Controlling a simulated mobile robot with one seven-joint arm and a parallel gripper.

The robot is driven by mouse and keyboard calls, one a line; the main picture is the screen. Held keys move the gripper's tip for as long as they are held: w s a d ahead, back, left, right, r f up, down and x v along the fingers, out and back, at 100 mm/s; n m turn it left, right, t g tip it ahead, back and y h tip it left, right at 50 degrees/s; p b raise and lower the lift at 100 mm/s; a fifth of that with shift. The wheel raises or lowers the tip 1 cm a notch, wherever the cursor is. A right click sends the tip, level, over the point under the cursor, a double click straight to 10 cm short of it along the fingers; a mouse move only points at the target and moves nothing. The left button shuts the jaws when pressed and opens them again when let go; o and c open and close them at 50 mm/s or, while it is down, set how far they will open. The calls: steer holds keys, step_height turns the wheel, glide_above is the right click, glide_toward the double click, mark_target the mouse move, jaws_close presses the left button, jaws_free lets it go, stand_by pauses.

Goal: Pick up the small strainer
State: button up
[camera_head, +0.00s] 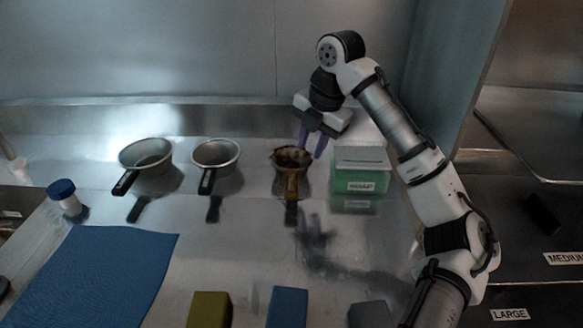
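Three long-handled vessels stand in a row on the steel counter. They are a large silver one (146,156) at the left, a smaller silver one (215,154) in the middle and a small brown one (291,158) at the right. Their handles point toward the front. I cannot tell from this view which is the small strainer, as no mesh can be made out. My gripper (312,147) has purple fingers pointing down and spread apart, with nothing between them. It is above and slightly right of the brown vessel's rim.
A green-and-white labelled box (360,175) stands close right of the brown vessel. A blue-capped jar (64,197) and a blue mat (95,275) lie left. Olive (209,310), blue (287,307) and grey (370,314) blocks line the front. A wall closes the back.

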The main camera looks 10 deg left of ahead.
mark_target(305, 167)
steer(key=x, duration=0.4)
steer(key=p+x, duration=0.1)
steer(key=x, duration=0.3)
steer(key=shift+w+d+p, duration=0.1)
steer(key=shift+w+p, duration=0.1)
steer(key=shift+p, duration=0.1)
jaws_close()
